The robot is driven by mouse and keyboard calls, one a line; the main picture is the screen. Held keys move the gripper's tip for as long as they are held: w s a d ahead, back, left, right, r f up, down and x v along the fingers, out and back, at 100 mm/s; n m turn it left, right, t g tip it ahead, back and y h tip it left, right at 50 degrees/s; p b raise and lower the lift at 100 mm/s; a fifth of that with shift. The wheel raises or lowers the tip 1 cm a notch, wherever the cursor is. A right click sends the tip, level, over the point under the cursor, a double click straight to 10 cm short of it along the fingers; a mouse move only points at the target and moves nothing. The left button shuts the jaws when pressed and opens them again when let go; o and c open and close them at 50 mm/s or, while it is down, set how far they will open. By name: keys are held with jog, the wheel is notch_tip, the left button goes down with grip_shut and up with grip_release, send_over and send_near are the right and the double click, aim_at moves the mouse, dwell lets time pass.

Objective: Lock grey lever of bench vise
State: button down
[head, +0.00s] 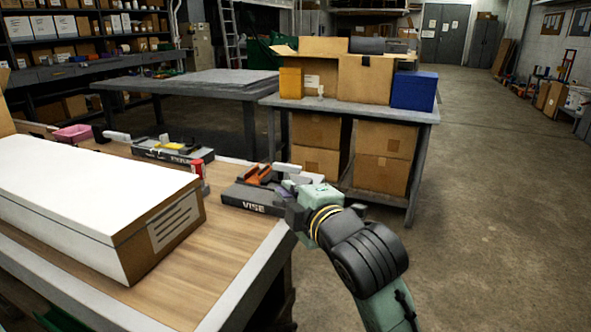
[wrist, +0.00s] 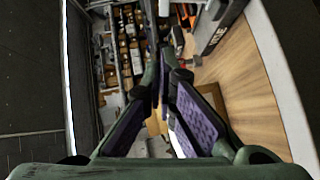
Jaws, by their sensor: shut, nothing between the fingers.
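The bench vise (head: 240,196), a dark grey base lettered VISE, sits at the right corner of the wooden workbench. An orange part (head: 262,175) is on its top, and a light grey lever (head: 284,167) shows at its back right, partly behind my gripper. My gripper (head: 284,189) is at the vise's right side, its fingertips small and hard to make out. In the wrist view the vise (wrist: 217,27) is at upper right. My gripper's purple-padded fingers (wrist: 161,82) are shut and empty there; I cannot tell whether they touch the lever.
A large white-topped carton (head: 90,195) fills the bench's left. A second fixture with a pale lever (head: 172,152) and a red can (head: 197,168) stand behind it. A table with cartons and a blue box (head: 414,91) stands beyond.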

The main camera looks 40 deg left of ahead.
jog(key=p, duration=0.2)
send_near(274, 165)
jog(key=s+a, duration=0.2)
jog(key=a, duration=0.1)
jog(key=w, duration=0.1)
jog(key=w+p, duration=0.1)
jog(key=w, duration=0.1)
jog(key=w+a+f, duration=0.1)
jog(key=shift+w, duration=0.15)
jog(key=shift+r+p, duration=0.1)
jog(key=shift+p, duration=0.2)
